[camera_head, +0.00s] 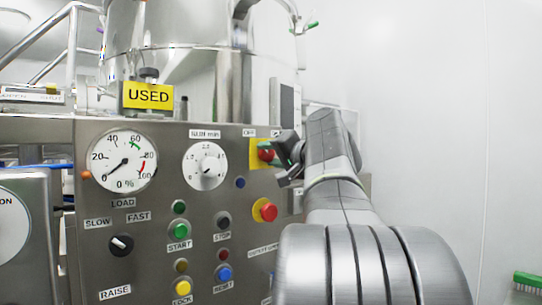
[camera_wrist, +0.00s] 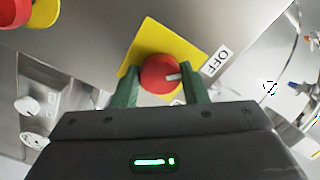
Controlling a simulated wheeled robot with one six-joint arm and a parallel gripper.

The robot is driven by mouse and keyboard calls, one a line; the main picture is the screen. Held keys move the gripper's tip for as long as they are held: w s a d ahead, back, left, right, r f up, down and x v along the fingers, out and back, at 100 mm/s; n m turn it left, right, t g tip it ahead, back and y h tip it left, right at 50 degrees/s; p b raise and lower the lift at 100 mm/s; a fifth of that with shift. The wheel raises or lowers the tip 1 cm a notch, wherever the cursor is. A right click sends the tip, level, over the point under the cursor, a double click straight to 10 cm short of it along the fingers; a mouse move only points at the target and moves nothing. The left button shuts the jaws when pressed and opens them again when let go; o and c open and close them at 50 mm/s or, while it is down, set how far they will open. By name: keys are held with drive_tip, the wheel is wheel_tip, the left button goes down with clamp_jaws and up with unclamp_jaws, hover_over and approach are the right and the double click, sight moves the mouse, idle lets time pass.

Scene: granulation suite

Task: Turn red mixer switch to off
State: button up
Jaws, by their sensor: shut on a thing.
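The red mixer switch (camera_head: 266,151) is a round knob on a yellow plate (camera_head: 254,160) at the upper right of the steel control panel. In the wrist view the red knob (camera_wrist: 160,74) shows a pale pointer mark toward its right side, and the OFF label (camera_wrist: 215,61) sits beside the plate's right corner. My gripper (camera_head: 283,162) reaches the switch from the right. Its green fingers (camera_wrist: 164,90) stand on either side of the knob, shut on it. Part of the knob's lower side is hidden by the gripper body.
A red emergency-type button (camera_head: 265,210) on a yellow base is below the switch. A speed dial (camera_head: 206,165), a load gauge (camera_head: 123,160) and several coloured buttons cover the panel to the left. A yellow USED sign (camera_head: 148,95) stands above. White wall is at right.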

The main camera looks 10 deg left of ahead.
drive_tip(key=o, duration=1)
drive_tip(key=shift+f, duration=0.1)
drive_tip(key=shift+c, duration=0.2)
drive_tip(key=v, duration=1.3)
drive_tip(key=shift+s+d, duration=0.25)
drive_tip(key=shift+d, duration=0.05)
drive_tip(key=x, duration=1.4)
drive_tip(key=shift+s+d, duration=0.1)
drive_tip(key=shift+d, duration=0.05)
